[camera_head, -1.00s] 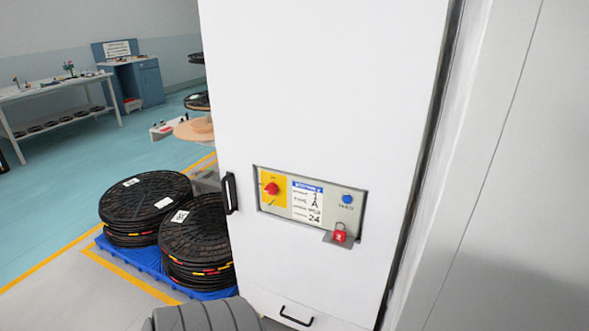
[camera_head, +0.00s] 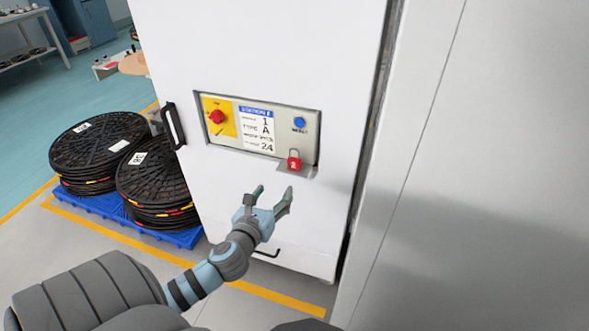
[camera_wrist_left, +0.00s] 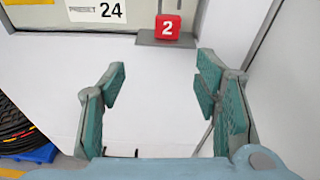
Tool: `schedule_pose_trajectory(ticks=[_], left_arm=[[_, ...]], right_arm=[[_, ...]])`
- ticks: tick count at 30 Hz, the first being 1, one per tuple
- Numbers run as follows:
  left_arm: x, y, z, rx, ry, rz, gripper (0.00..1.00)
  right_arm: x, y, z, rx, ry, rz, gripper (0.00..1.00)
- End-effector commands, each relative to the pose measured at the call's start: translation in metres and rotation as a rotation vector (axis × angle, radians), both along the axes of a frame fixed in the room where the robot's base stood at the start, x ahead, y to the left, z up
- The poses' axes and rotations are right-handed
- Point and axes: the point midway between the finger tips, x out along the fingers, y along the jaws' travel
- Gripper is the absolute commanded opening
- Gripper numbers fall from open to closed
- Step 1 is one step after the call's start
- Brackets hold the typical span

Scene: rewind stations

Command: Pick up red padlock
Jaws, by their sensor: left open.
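The red padlock (camera_head: 294,164) sits on a small grey ledge (camera_head: 297,169) at the lower right of the control panel on a white cabinet. Its thin shackle points up. In the left wrist view the padlock (camera_wrist_left: 168,27) shows a white 2, upright on the ledge (camera_wrist_left: 165,41). My left gripper (camera_head: 274,194) is open and empty, below the padlock and apart from it. In the left wrist view its two fingers (camera_wrist_left: 160,85) stand wide apart, with the padlock beyond and above the gap between them. My right gripper is not in view.
The panel (camera_head: 262,128) has a red knob (camera_head: 216,117) and a blue button (camera_head: 299,122). A black door handle (camera_head: 173,125) sticks out at left. Stacked black reels (camera_head: 98,143) stand on a blue pallet (camera_head: 185,237). A grey wall (camera_head: 480,150) is at right.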

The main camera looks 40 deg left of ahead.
Motion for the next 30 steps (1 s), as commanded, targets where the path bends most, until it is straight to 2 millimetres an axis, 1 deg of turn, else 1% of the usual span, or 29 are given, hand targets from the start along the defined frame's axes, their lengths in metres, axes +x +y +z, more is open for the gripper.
schedule_pose_trajectory(ticks=[1,3,9,12,14,16,20,21,24,29,30], left_arm=[[0.006,-0.001,0.011,0.056,-0.013,-0.015,0.57],[0.019,0.002,0.016,0.087,-0.019,-0.021,0.57],[0.071,0.018,0.008,0.080,-0.020,-0.022,0.57],[0.085,0.022,0.005,0.079,-0.017,-0.024,0.57],[0.089,0.024,0.005,0.078,-0.016,-0.024,0.57],[0.097,0.026,0.005,0.077,-0.017,-0.024,0.57],[0.123,0.031,0.006,0.076,-0.019,-0.024,0.57],[0.130,0.033,0.004,0.077,-0.016,-0.024,0.57],[0.139,0.037,0.003,0.076,-0.016,-0.025,0.57],[0.140,0.037,0.005,0.077,-0.015,-0.026,0.57],[0.140,0.037,0.005,0.077,-0.015,-0.026,0.55]], right_arm=[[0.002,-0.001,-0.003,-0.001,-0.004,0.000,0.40],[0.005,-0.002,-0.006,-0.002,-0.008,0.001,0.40],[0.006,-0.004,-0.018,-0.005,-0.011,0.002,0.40],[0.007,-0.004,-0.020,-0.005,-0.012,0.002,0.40],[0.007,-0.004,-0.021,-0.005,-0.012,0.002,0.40],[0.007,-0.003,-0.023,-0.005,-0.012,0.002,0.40],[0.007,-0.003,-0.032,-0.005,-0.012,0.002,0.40],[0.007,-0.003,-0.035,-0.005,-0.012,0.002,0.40],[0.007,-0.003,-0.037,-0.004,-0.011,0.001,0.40],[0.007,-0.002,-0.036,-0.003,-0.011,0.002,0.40],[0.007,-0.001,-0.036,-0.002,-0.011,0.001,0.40]])
